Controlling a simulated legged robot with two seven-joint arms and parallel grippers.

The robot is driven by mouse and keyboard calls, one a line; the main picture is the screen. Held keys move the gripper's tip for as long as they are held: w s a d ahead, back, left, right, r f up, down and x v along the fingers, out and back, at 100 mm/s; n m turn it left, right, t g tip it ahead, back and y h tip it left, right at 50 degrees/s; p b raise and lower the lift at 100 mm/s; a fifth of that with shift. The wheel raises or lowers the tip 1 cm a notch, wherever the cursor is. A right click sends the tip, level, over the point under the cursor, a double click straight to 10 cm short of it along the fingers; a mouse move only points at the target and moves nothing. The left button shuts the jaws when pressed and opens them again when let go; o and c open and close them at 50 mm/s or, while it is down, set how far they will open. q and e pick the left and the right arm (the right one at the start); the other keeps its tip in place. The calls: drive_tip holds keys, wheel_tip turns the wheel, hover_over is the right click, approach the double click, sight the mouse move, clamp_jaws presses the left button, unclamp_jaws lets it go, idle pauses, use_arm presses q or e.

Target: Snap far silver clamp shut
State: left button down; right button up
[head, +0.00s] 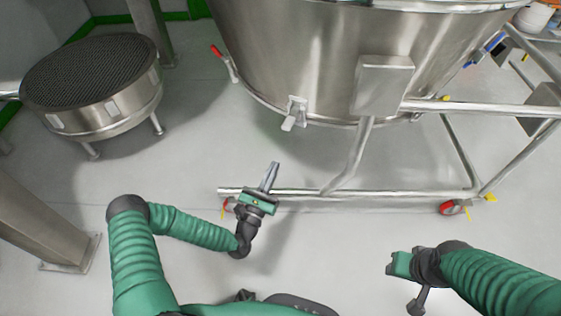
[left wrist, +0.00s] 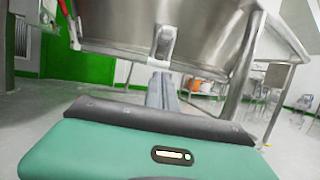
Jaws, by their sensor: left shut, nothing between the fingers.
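A silver clamp (head: 295,113) hangs at the lower rim of the large steel vessel (head: 290,50), with its lever sticking out and down from the wall. In the left wrist view the clamp (left wrist: 163,45) is straight ahead, just above the fingertips. My left gripper (head: 271,168) is shut and empty. It points up toward the vessel, below and a little left of the clamp, with a gap between them in the head view. Its closed fingers also show in the left wrist view (left wrist: 162,88). My right gripper (head: 400,264) is at the lower right, away from the vessel; its fingers are not clear.
A red-handled clamp (head: 218,52) sits on the vessel's left side. The steel frame (head: 300,192) with castors runs low behind my left gripper. A round mesh-topped steel unit (head: 100,110) stands at left. A steel post (head: 40,220) is at lower left. Floor between is clear.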

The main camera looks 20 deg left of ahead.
sight(291, 118)
use_arm(q)
drive_tip(key=w+r+b, duration=0.4)
drive_tip(key=w+r, duration=0.2)
drive_tip(key=w, duration=0.2)
drive_tip(key=shift+w+d+r+b, duration=0.25)
drive_tip(key=shift+d+r+b, duration=0.05)
drive_tip(key=shift+d+b, duration=0.15)
